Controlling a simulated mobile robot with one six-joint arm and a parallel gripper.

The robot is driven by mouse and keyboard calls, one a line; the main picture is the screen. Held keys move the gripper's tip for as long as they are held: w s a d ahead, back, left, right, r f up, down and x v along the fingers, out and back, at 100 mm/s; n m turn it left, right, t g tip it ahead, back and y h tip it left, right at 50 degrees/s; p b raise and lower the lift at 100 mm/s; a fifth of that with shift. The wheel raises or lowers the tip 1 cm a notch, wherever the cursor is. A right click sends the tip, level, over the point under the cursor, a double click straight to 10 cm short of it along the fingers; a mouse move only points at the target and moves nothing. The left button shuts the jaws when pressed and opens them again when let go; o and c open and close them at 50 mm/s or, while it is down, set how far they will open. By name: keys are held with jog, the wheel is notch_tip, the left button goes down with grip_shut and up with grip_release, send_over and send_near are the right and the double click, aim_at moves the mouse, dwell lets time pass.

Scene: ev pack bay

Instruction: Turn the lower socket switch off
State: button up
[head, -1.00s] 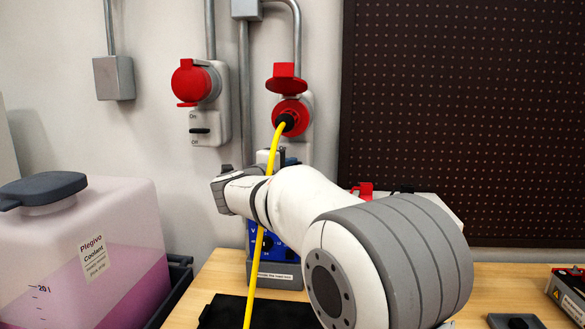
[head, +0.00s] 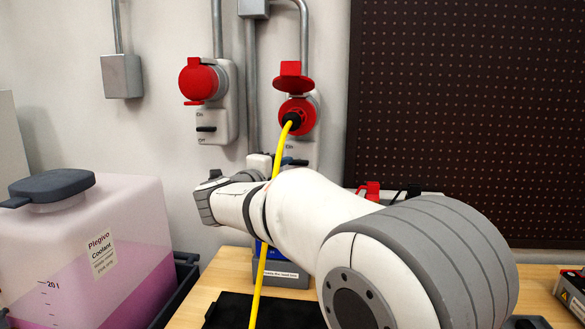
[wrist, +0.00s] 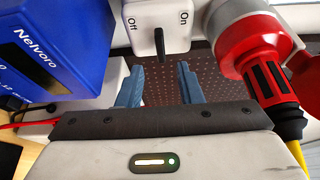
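The lower socket (head: 298,112) is red, with its flap up and a yellow cable's plug in it. In the wrist view its red plug and housing (wrist: 262,62) are at the upper right. Its switch plate (wrist: 144,18) is at the top centre, with "Off" on the left and "On" on the right. The dark switch lever (wrist: 159,40) stands between the labels; I cannot tell which way it is set. My gripper (wrist: 159,88) is open and empty, its blue fingers apart just below the lever in the picture. In the head view my arm hides the fingers.
A blue Nelvoro box (wrist: 60,50) is close on the left in the wrist view. The yellow cable (head: 262,270) hangs past my arm. A second red socket (head: 200,80) with a closed cover is at the upper left. A coolant tank (head: 90,250) stands at the left.

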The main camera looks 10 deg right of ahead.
jog(key=shift+v, duration=1.1)
notch_tip(320, 180, up, 5)
jog(key=a+n+t+y+p, duration=0.1)
jog(key=n+t+y+p, duration=0.35)
jog(key=n+y, duration=0.4)
jog(key=s+d+f+n+g+y+p, duration=0.1)
jog(key=s+f+n+g, duration=0.4)
jog(key=s, duration=0.5)
jog(key=s+d+f+n+g+y+p, duration=0.1)
jog(key=s+d+f+n+g+p, duration=0.3)
jog(key=s, duration=0.7)
jog(key=s+d+f+n+g+y+p, duration=0.1)
jog(key=s+d+f+n+g+p, duration=0.1)
jog(key=s+f+n+g+p, duration=0.4)
jog(key=s+f+n, duration=0.1)
jog(key=s+n, duration=0.1)
jog(key=s, duration=0.2)
jog(key=shift+s+d+n, duration=0.25)
jog(key=shift+n, duration=0.1)
